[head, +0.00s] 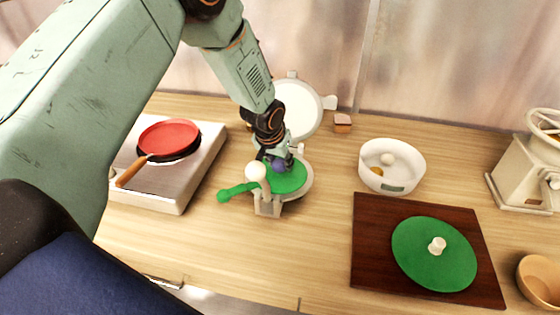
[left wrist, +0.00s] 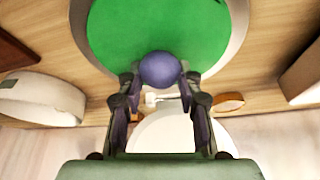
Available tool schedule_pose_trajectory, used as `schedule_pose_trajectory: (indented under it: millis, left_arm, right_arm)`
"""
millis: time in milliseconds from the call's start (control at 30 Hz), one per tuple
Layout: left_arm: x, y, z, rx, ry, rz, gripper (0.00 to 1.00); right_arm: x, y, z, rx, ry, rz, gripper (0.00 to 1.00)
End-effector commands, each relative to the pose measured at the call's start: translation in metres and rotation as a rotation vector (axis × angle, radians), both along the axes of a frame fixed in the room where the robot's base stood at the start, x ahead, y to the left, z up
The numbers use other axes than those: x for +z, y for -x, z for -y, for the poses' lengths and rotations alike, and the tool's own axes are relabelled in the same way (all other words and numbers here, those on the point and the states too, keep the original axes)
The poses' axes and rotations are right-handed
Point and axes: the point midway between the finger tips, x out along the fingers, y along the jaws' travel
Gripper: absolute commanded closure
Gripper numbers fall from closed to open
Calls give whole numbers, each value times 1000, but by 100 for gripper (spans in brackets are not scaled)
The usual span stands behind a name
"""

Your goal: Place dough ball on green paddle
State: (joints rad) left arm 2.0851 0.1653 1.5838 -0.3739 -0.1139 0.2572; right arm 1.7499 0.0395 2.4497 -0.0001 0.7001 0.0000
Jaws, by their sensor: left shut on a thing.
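My left gripper (head: 279,162) is shut on a purple-blue dough ball (head: 279,165), mostly hidden by the fingers in the head view. In the left wrist view the ball (left wrist: 159,69) sits between the two fingertips (left wrist: 159,80), in front of a green disc (left wrist: 150,25). This disc appears to be the green paddle (head: 290,182), lying on a round press base with its green handle (head: 236,191) pointing left. The ball is over the disc's far part; I cannot tell whether it touches. My right gripper is not in view.
The press's white round lid (head: 298,108) stands open behind. A lever with a white knob (head: 255,171) rises in front. A red pan (head: 168,139) is left. Right are a white bowl (head: 372,158), a dark board (head: 372,260) with a green knobbed disc (head: 415,250), and a grinder (head: 522,170).

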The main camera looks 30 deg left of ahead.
Motion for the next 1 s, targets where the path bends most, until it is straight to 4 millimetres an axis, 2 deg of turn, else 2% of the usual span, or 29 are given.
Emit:
schedule_pose_trajectory:
  millis: [400, 433, 500, 700, 1000]
  left_arm:
    - [-8, -3, 0, 0, 0, 1, 94]
    - [-8, -3, 0, 0, 0, 1, 63]
    - [-7, -3, 0, 0, 0, 1, 57]
    - [-7, -3, 0, 0, 0, 1, 42]
    - [-5, -3, 0, 0, 0, 1, 42]
  right_arm:
    - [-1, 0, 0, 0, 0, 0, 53]
    - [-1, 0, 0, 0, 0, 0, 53]
    - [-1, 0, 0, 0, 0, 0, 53]
    - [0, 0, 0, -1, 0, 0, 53]
    - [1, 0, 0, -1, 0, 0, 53]
